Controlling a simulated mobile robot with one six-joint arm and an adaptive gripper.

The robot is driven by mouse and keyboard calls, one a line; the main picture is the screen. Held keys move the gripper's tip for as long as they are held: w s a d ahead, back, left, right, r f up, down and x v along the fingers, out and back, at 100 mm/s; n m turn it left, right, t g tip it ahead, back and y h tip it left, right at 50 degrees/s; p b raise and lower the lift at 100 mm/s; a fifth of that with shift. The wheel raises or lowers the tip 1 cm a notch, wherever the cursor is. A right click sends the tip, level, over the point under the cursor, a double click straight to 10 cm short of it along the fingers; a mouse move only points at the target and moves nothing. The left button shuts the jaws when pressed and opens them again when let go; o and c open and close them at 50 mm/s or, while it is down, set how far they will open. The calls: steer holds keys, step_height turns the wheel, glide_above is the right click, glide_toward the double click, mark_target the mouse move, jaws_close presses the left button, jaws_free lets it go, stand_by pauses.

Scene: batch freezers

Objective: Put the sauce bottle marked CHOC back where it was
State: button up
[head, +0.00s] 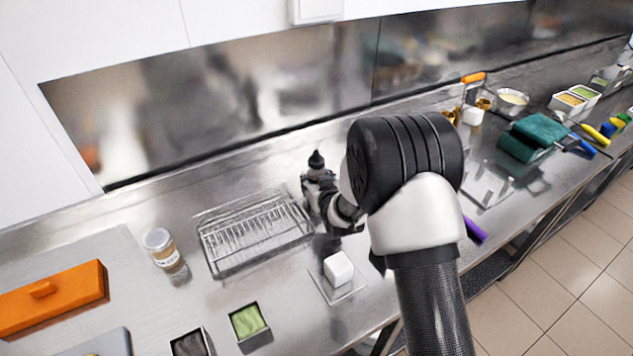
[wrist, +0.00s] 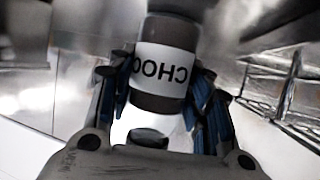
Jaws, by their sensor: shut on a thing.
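The sauce bottle shows in the wrist view (wrist: 165,62) as a dark bottle with a white label reading CHOC, upside down in that picture. My gripper (wrist: 162,90) is shut on it, with a finger on each side. In the head view the bottle's black pointed top (head: 316,158) sticks up above my gripper (head: 318,184), just right of the wire rack's far end. My arm hides much of the gripper and the counter behind it. I cannot tell whether the bottle's base touches the counter.
The wire rack (head: 252,240) stands left of my gripper. A jar (head: 160,246), an orange box (head: 50,300) and a green-filled container (head: 248,322) are further left and front. A white block (head: 338,268) sits in front of my gripper. Teal cloths (head: 535,135) lie right.

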steer(key=shift+f, duration=0.1)
steer(key=o, duration=1.1)
